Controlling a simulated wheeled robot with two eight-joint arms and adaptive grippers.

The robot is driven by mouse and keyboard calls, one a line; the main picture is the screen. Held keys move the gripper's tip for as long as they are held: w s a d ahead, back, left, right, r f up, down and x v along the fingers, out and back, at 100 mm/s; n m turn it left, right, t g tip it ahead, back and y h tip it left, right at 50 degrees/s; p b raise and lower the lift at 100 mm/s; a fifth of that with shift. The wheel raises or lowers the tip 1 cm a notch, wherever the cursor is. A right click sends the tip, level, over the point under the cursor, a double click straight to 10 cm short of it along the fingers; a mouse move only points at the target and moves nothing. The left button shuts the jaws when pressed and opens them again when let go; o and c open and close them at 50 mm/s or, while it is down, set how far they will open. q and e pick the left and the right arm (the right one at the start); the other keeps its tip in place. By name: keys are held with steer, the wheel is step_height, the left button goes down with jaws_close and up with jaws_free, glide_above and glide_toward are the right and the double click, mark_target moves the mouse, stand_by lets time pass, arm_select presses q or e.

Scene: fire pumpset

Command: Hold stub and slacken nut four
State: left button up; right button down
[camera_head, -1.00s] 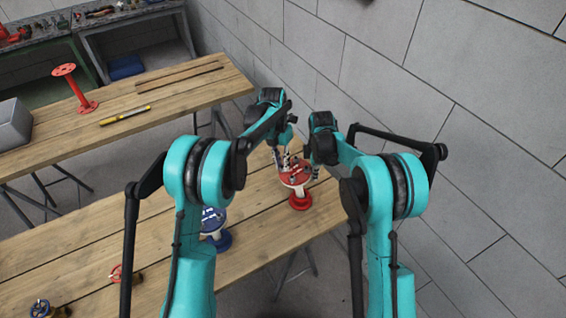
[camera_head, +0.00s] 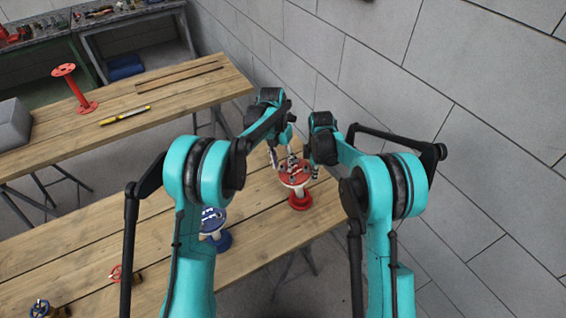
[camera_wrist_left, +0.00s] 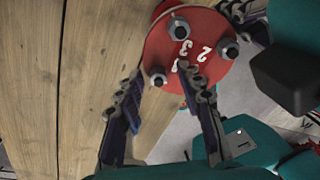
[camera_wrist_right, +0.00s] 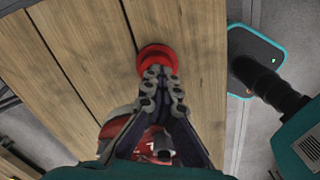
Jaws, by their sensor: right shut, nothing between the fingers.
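The red stub (camera_head: 299,201) stands upright on the near wooden table, its round top flange (camera_head: 293,172) partly hidden by my grippers. In the left wrist view the flange (camera_wrist_left: 160,48) carries several grey nuts and white digits; "2" and "3" are readable, and I cannot tell which nut is four. My left gripper (camera_wrist_left: 166,82) is open above the flange edge, one fingertip close to a nut (camera_wrist_left: 197,82), the other off the rim. My right gripper (camera_wrist_right: 161,76) is shut and empty at the stub, its fingertips in front of the red base (camera_wrist_right: 156,57) in the right wrist view.
A blue and white stub (camera_head: 214,228) stands to the left on the same table, with small red (camera_head: 122,275) and blue (camera_head: 42,308) valves further left. The far table holds a red stand (camera_head: 75,88) and a yellow level (camera_head: 125,115). A grey wall (camera_head: 400,80) is at the right.

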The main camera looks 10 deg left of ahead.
arm_select(q)
step_height(320, 180, up, 12)
steer(key=w+a, duration=0.1)
steer(key=shift+w, duration=0.25)
arm_select(e)
steer(key=shift+s+a, duration=0.1)
steer(key=shift+a, duration=0.2)
arm_select(q)
steer(key=shift+a+f, duration=0.1)
steer(key=shift+f, duration=0.05)
arm_select(e)
steer(key=c, duration=1.9)
jaws_free()
steer(key=shift+o, duration=1.3)
steer(key=shift+s+r, duration=0.1)
arm_select(q)
steer(key=shift+s+a, duration=0.1)
